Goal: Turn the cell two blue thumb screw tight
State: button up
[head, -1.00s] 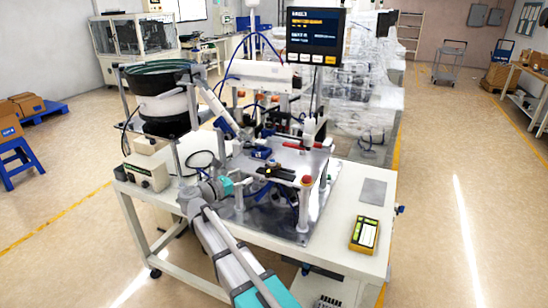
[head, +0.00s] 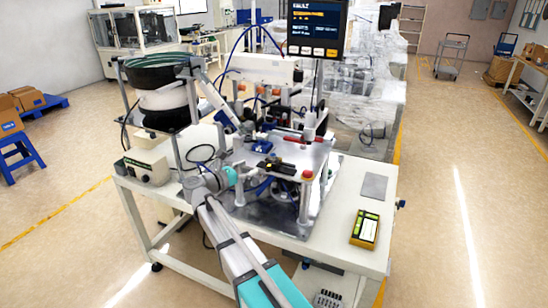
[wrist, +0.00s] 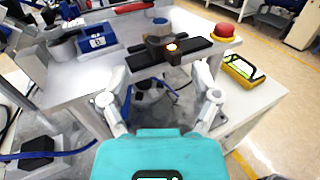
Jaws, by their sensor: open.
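A small blue knob (wrist: 160,22), which looks like the thumb screw, stands on a dark fixture (wrist: 160,45) with a black crossbar in the wrist view. The fixture also shows in the head view (head: 277,168), on a raised metal plate (head: 300,158). The knob is too small to make out there. My gripper (wrist: 160,88) is open and empty, its fingers spread wide on either side below the crossbar. It appears apart from the knob. How tight the screw is cannot be seen.
A blue block with a white label (wrist: 97,40) and a red button (wrist: 226,31) flank the fixture. A yellow handheld device (head: 364,229) lies on the white table (head: 335,225). The bowl feeder (head: 160,75) stands at left, a display (head: 317,28) behind.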

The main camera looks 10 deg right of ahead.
aim_at(273, 155)
jog(key=x, duration=1.1)
jog(key=shift+s, duration=0.1)
grip_shut()
